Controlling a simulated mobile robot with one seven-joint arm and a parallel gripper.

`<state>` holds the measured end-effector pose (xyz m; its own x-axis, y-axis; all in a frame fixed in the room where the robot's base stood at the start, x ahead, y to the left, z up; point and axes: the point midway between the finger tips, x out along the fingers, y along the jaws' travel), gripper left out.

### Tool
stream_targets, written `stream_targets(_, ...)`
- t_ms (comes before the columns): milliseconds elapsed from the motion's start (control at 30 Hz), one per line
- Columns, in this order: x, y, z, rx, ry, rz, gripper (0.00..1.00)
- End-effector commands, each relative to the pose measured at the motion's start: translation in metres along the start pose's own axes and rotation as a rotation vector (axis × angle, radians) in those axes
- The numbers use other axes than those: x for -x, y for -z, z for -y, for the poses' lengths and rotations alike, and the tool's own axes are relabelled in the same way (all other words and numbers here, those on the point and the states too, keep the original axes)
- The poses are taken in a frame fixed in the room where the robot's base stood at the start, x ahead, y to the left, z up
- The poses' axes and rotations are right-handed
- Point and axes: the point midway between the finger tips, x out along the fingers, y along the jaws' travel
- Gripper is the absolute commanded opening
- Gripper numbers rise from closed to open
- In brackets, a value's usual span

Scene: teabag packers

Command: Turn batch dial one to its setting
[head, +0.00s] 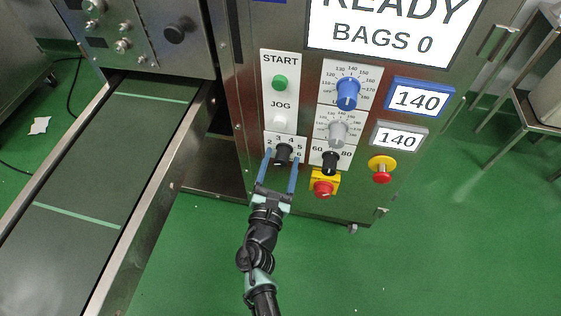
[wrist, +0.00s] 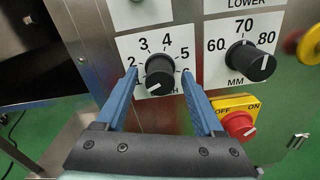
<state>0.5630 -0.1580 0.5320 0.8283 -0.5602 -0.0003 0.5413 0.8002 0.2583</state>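The batch dial is a black knob (head: 284,154) on a white plate low on the machine's front, left of the MM knob. In the wrist view the knob (wrist: 160,77) has numbers 2 to 6 around it and lettering ending in "H" below, partly hidden. My gripper (head: 282,157) is open, one blue finger on each side of the knob. In the wrist view the fingertips (wrist: 158,72) show gaps to the knob on both sides.
Right of the dial are a black MM knob (wrist: 249,62) and a red OFF/ON switch (wrist: 238,124). Above are a green START button (head: 280,83), a blue knob (head: 347,93) and a grey knob (head: 338,131). A red emergency button (head: 382,174) sits right. A conveyor (head: 85,190) runs left.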

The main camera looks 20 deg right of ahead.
Motion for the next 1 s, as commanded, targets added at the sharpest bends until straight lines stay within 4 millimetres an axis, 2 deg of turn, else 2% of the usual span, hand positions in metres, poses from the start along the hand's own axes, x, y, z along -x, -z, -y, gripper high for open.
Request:
stream_targets(33, 0.0001, 0.0, -0.0001, 0.0, 0.0, 0.0, 0.61)
stream_targets(367, 0.0004, 0.0, -0.0002, 0.0, 0.0, 0.0, 0.01)
stream_targets(700, 0.0006, 0.001, 0.0, -0.023, 0.0, 0.001, 0.0)
stream_targets(1000, 0.0008, 0.0034, -0.0006, -0.186, -0.002, 0.001, 0.0)
